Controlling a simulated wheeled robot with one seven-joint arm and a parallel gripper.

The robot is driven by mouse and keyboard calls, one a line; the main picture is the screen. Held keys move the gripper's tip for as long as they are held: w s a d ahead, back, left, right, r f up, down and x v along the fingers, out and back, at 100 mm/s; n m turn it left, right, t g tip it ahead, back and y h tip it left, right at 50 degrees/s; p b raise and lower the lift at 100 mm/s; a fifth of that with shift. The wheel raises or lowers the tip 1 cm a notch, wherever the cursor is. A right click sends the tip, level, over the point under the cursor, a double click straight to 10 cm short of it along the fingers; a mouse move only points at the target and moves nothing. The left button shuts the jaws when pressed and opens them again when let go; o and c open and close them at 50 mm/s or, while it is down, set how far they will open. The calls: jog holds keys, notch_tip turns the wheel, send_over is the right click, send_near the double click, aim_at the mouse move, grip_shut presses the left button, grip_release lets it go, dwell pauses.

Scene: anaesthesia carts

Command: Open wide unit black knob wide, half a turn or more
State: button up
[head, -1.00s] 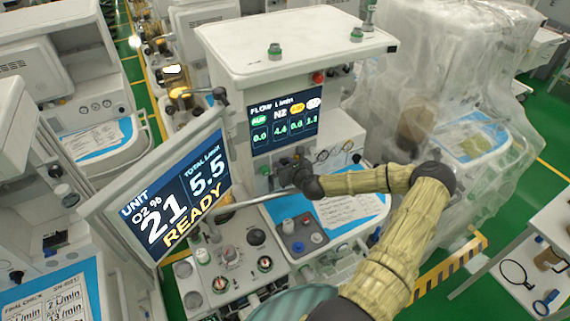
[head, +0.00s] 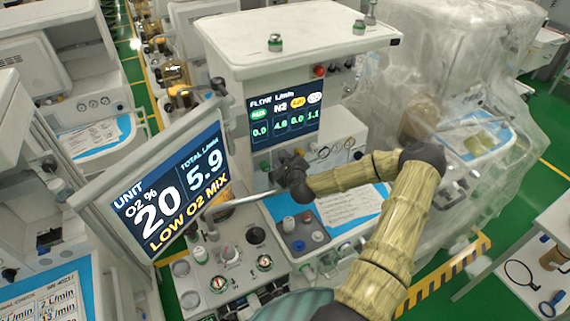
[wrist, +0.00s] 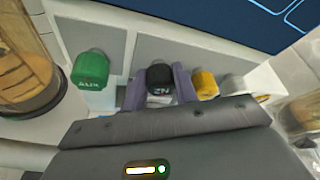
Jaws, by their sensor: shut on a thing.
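The black knob marked N2 (wrist: 159,78) is on the wide unit's grey panel in the wrist view. My gripper (wrist: 160,92) is shut on it, with one purple finger on each side. In the head view my gripper (head: 284,166) is at the panel under the flow screen and hides the knob. The flow screen (head: 286,118) shows N2 at about 4.8. The tilted unit screen (head: 168,195) reads O2 20, total 5.9 and LOW O2 MIX.
A green AIR knob (wrist: 90,70) is left of the black knob. A yellow knob (wrist: 205,85) and a grey knob (wrist: 232,84) are close on the right. The tilted screen's arm passes near my gripper.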

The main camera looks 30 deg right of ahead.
jog(key=shift+a+n+h+b, duration=0.1)
jog(key=shift+n+h+b, duration=0.5)
jog(key=shift+n+b, duration=0.15)
jog(key=o, duration=0.7)
jog(key=shift+s, duration=0.1)
jog(key=v, duration=1.2)
